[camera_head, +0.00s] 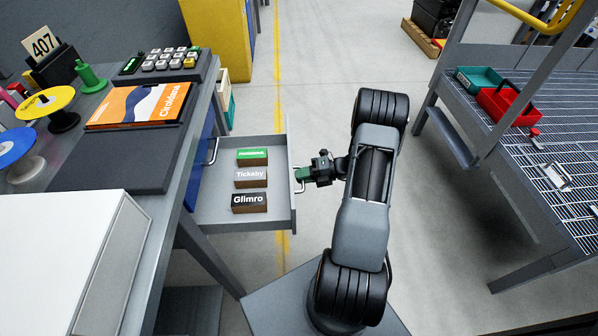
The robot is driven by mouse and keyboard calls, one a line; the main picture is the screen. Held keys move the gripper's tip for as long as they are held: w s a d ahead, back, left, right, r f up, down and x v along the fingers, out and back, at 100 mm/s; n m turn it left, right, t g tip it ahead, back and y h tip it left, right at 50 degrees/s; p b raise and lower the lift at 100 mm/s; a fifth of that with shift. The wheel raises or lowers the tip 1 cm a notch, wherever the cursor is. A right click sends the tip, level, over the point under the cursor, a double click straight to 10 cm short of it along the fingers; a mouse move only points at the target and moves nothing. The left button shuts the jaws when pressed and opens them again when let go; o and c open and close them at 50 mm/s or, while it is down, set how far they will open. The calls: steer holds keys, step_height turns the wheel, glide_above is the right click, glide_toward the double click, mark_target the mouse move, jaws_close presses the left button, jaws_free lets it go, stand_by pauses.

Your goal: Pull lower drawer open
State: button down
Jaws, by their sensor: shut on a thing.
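A grey drawer (213,207) stands pulled out to the right from under the workbench (190,135). Inside it lie a green-topped box (252,157), a box marked Tickaby (250,178) and a box marked Glimro (249,203). My gripper (303,177) is at the drawer's front, shut on its handle (297,184). The fingers hide part of the handle. Another handle (213,151) shows on the blue front nearer the bench. I cannot tell from this view whether the open drawer is the upper or lower one.
The bench top holds a phone-like keypad (165,61), an orange book (138,105), spools (46,103) and a white case (65,265). A grated platform (540,150) with red (508,105) and teal trays (478,79) stands at right.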

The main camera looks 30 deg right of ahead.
steer(key=shift+d, duration=0.35)
steer(key=c, duration=1.2)
jaws_free()
steer(key=shift+s, duration=0.1)
steer(key=p+v, duration=0.2)
steer(key=v, duration=1.1)
steer(key=shift+s+d+r+p, duration=0.1)
steer(key=shift+d+r+p, duration=0.05)
steer(key=shift+d+p, duration=0.2)
